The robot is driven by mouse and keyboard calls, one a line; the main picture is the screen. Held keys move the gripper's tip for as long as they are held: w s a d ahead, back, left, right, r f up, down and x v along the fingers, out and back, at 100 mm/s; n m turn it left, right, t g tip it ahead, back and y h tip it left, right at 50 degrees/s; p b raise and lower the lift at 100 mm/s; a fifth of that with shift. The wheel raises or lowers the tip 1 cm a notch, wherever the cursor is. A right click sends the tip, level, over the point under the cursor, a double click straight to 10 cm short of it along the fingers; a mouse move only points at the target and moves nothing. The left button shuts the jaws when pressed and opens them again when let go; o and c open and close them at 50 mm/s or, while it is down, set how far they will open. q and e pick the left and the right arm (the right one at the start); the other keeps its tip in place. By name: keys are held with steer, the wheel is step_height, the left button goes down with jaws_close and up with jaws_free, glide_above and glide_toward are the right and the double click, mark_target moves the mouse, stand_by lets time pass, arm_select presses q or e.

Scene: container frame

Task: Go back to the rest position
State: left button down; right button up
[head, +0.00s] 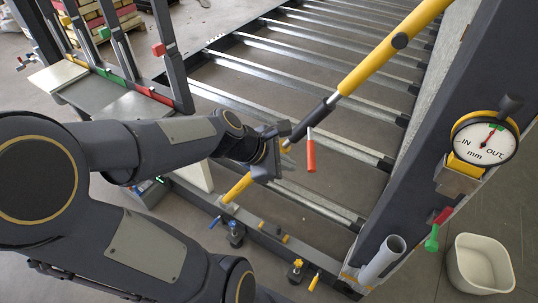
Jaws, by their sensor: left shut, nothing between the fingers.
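My left arm comes in from the left, and its gripper (272,155) is near the middle of the head view. The gripper is shut with nothing in it. It covers part of a slanted yellow strut (375,68) with a dark lower section. The strut shows again below the gripper, running down to the frame's lower rail. I cannot tell whether the gripper touches the strut. An orange-red handle (311,152) hangs just right of the gripper. My right gripper is not in view.
A dark frame with metal cross rails (310,45) fills the middle. A post at right carries a round dial gauge (484,140) marked IN and OUT. A white bin (480,263) stands at lower right. A grey shelf (105,98) and dark posts stand at upper left.

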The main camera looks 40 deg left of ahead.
arm_select(q)
steer(key=v, duration=0.5)
steer(key=shift+s+d+r, duration=0.15)
steer(key=shift+s, duration=0.35)
steer(key=s+d+m+g, duration=0.1)
steer(key=s+d+m, duration=0.3)
steer(key=m, duration=0.8)
steer(key=s+d+f+m+g, duration=0.1)
steer(key=s+d+m, duration=0.2)
steer(key=m, duration=0.9)
steer(key=shift+s+d+f, duration=0.35)
steer(key=shift+d, duration=0.85)
